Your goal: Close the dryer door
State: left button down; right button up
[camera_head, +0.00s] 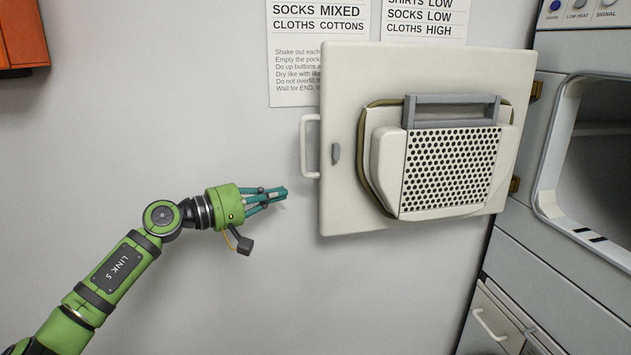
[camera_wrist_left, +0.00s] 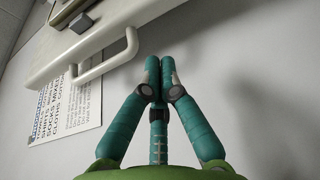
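The white dryer door (camera_head: 345,90) stands wide open, swung to the left of the dryer, with its inner side and grey perforated vent facing me. Its handle (camera_head: 309,146) is on the door's left edge. The dryer opening (camera_head: 600,150) is uncovered at the right. My left gripper (camera_head: 281,193) is left of the door and a little below the handle, apart from it. Its teal fingers look closed together with nothing between them. In the left wrist view the fingertips (camera_wrist_left: 160,62) meet, and the handle (camera_wrist_left: 112,62) is to their upper left. My right gripper is not in view.
Paper instruction signs (camera_head: 319,50) hang on the wall behind the door. An orange box (camera_head: 22,35) is at the upper left. A lower panel with a handle (camera_head: 489,325) is under the dryer. The wall area below the door is clear.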

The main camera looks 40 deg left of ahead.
pick_arm(q)
jog(key=shift+p+x, duration=2.7)
jog(key=shift+x, duration=1.9)
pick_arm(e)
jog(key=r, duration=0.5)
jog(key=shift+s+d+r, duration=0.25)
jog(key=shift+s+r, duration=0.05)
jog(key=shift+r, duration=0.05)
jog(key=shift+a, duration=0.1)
pick_arm(q)
jog(key=shift+f, duration=0.15)
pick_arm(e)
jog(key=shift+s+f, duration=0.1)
